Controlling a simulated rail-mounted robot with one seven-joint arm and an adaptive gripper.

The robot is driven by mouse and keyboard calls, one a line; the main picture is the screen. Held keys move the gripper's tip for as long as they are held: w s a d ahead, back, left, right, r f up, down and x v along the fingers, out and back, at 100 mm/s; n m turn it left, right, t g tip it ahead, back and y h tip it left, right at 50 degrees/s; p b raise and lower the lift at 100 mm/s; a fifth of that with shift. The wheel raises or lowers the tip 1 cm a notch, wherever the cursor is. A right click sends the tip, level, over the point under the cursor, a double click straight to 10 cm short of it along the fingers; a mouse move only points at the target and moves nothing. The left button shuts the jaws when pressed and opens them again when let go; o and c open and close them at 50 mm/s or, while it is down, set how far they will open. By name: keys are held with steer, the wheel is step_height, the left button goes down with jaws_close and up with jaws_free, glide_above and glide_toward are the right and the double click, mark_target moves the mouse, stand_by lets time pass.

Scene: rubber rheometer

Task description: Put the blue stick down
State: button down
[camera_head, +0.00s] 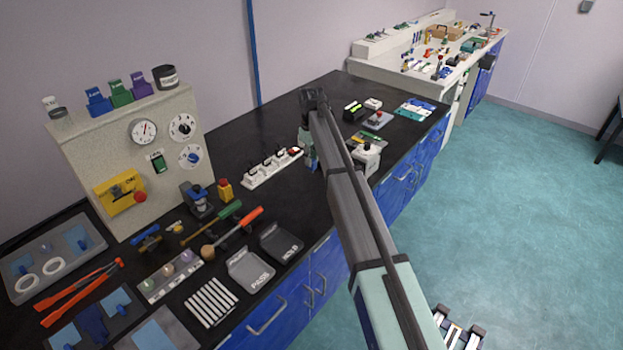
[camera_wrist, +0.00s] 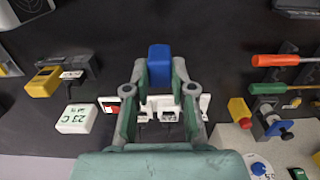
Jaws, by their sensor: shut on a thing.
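The blue stick (camera_wrist: 159,64) shows in the wrist view as a blue block end between the fingertips of my gripper (camera_wrist: 160,76). The fingers are shut on it from both sides. Its lower part is hidden by the gripper, and I cannot tell how high it is above the black bench.
The white power strip (camera_head: 272,168) lies left of my gripper. A white device (camera_head: 366,158) stands just right of my arm. Black bench top (camera_head: 285,118) behind the strip is clear.

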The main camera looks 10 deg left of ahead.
step_height(320, 180, down, 10)
steer(key=shift+f+p, duration=0.2)
steer(key=shift+p, duration=1)
steer(key=shift+f, duration=0.1)
steer(key=c, duration=1)
jaws_free()
step_height(320, 180, up, 11)
steer(key=b, duration=0.4)
steer(key=shift+r, duration=0.6)
